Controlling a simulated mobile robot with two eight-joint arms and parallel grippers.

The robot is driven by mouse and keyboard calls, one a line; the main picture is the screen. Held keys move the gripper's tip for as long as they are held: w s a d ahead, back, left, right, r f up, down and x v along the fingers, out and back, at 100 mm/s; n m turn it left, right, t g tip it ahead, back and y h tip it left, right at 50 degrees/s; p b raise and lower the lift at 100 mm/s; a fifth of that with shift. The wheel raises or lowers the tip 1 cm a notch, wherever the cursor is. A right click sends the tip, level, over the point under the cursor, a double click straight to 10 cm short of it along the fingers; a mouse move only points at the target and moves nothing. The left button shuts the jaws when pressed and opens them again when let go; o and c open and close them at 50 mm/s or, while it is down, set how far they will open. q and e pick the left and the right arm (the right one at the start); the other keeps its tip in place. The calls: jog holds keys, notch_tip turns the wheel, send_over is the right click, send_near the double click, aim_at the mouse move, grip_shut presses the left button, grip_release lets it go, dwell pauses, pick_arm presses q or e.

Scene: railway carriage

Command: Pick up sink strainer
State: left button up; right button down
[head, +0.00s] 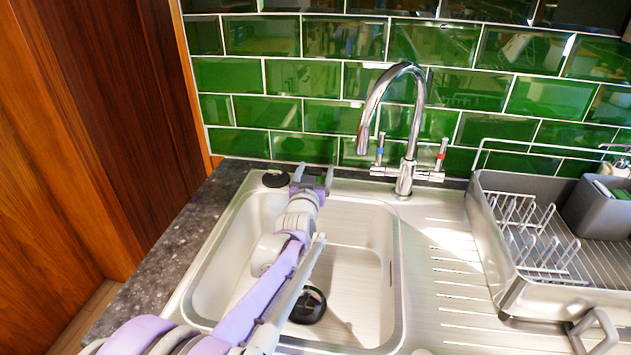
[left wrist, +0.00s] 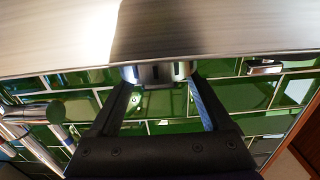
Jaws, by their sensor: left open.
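In the left wrist view, which looks upside down, a round metal sink strainer (left wrist: 158,73) with dark slots rests against the brushed steel surface. It lies between the fingertips of my left gripper (left wrist: 160,88), near their ends. The jaws are apart, and I cannot tell whether either finger touches it. In the head view my left gripper (head: 313,181) is at the back left rim of the sink (head: 352,275). There the strainer is not clearly visible, likely hidden by the gripper. My right gripper does not show.
A black round piece (head: 276,179) sits on the rim just left of the gripper. A chrome tap (head: 405,172) stands to the right. A dark round drain part (head: 308,306) is in the basin. A dish rack (head: 545,245) stands on the right. Green tiles (head: 295,76) close the back.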

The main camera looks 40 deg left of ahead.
pick_arm(q)
grip_shut()
dwell(0.4)
jog(key=shift+r, duration=0.1)
